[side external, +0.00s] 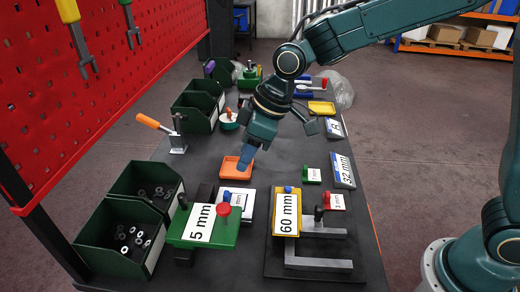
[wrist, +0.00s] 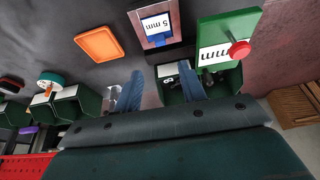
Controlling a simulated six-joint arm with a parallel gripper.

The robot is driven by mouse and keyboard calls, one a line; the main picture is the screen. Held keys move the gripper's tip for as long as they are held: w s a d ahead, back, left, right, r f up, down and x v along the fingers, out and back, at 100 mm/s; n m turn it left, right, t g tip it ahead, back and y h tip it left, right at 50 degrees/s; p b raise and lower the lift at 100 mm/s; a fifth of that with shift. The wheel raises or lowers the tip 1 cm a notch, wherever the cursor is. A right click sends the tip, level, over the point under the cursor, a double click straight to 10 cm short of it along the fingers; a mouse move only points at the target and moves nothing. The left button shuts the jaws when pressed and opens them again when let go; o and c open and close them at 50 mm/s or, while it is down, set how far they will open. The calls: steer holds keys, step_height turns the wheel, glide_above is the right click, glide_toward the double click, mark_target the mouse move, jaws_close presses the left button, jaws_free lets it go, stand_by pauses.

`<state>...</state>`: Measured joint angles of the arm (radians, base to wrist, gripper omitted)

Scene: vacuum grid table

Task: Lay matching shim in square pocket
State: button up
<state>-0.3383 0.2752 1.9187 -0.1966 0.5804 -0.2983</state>
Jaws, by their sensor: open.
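My gripper (side external: 247,158) is above the table near the orange tray (side external: 238,167). Its two blue fingers stand apart and empty in the wrist view (wrist: 158,90). A green plate (side external: 178,232) with a "5 mm" label and a red knob lies in front of it. The plate also shows at upper right in the wrist view (wrist: 222,18). A yellow plate (side external: 285,232) labelled "60 mm" sits to its right. In the wrist view a white piece labelled "5 mm" (wrist: 157,24) shows inside a dark square frame (wrist: 172,54). I cannot tell how it is seated.
Dark green bins (side external: 103,253) with metal parts stand at front left, and more bins (side external: 195,112) stand farther back. An orange-handled clamp (side external: 178,145) stands at the left edge. Small labelled plates (side external: 343,170) lie along the right side. A red pegboard (side external: 90,110) borders the left.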

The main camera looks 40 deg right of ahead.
steer(key=s+d+r+m+t+h, duration=0.1)
steer(key=s+d+r+m, duration=0.3)
steer(key=s+d+r, duration=0.55)
steer(key=s+d+m+h, duration=0.1)
steer(key=s+d+m, duration=0.1)
steer(key=s+d, duration=0.3)
steer(key=s+d+f+m+t+h, duration=0.1)
steer(key=s+d, duration=0.4)
steer(key=s, duration=0.5)
steer(key=shift+s+m, duration=0.15)
steer(key=shift+m, duration=0.75)
steer(key=shift+o, duration=0.5)
steer(key=shift+d+f, duration=0.1)
